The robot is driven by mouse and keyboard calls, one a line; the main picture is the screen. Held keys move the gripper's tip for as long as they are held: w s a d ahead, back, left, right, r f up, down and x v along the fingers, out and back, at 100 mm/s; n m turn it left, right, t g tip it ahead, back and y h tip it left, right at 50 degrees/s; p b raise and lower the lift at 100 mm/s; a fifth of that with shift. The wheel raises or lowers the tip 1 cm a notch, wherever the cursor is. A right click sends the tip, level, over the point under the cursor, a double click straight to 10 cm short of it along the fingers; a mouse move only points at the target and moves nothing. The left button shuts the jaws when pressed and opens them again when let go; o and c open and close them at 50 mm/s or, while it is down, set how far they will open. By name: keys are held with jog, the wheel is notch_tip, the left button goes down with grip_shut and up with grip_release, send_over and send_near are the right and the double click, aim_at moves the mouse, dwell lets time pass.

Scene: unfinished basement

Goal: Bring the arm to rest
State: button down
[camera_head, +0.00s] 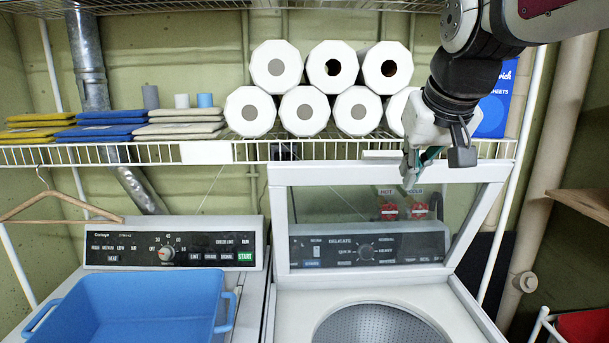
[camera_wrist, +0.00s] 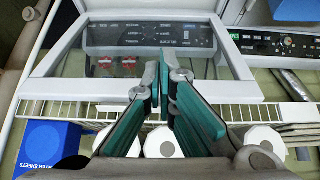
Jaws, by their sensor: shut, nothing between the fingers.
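My gripper (camera_head: 412,172) hangs at the upper right in the head view, in front of the wire shelf and near the top edge of the washer's raised lid (camera_head: 380,172). I cannot tell whether it touches the lid frame. The arm reaches in from the upper right corner. In the wrist view my gripper (camera_wrist: 163,75) has its teal-padded fingers brought together at the tips with nothing between them. Beyond them are the lid's glass and the washer's control panel (camera_wrist: 150,35).
A wire shelf (camera_head: 340,150) holds stacked paper rolls (camera_head: 304,110), folded cloths (camera_head: 100,130) and a blue box (camera_head: 494,108). A blue tub (camera_head: 140,310) sits on the left machine. A wooden hanger (camera_head: 60,205) hangs left. The washer's drum opening (camera_head: 378,325) lies below. A pipe (camera_head: 555,170) stands right.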

jog(key=s+f+g+b, duration=0.1)
jog(key=s+f+b, duration=0.2)
jog(key=s+f, duration=1.2)
jog(key=shift+s+f+b, duration=0.35)
jog(key=shift+s+f, duration=0.05)
jog(key=shift+s, duration=0.2)
jog(key=shift+a, duration=0.1)
